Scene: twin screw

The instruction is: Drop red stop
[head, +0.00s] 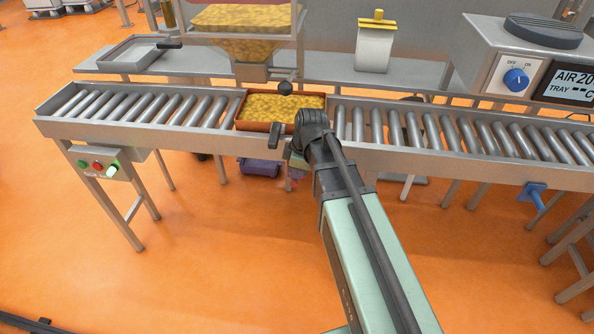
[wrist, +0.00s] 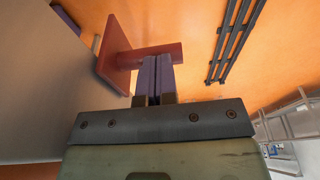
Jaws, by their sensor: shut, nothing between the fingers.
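The red stop, a square plate with a round bar sticking out of it, shows in the wrist view (wrist: 113,52). My gripper's two purple-grey fingers (wrist: 156,58) are shut with nothing between them. Their tips overlap the red bar in the picture; I cannot tell whether they touch it. In the head view my wrist reaches down at the front edge of the roller conveyor (head: 190,110), and it mostly hides the gripper and the red stop. A tray of yellow pieces (head: 252,126) sits on the rollers beside my wrist, under a hopper (head: 240,50).
A blue stop (head: 533,190) hangs under the conveyor's front rail at right. A control box with buttons (head: 98,165) is at left. A machine with a blue dial (head: 516,79) stands at back right. A purple object (head: 260,168) is below the conveyor.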

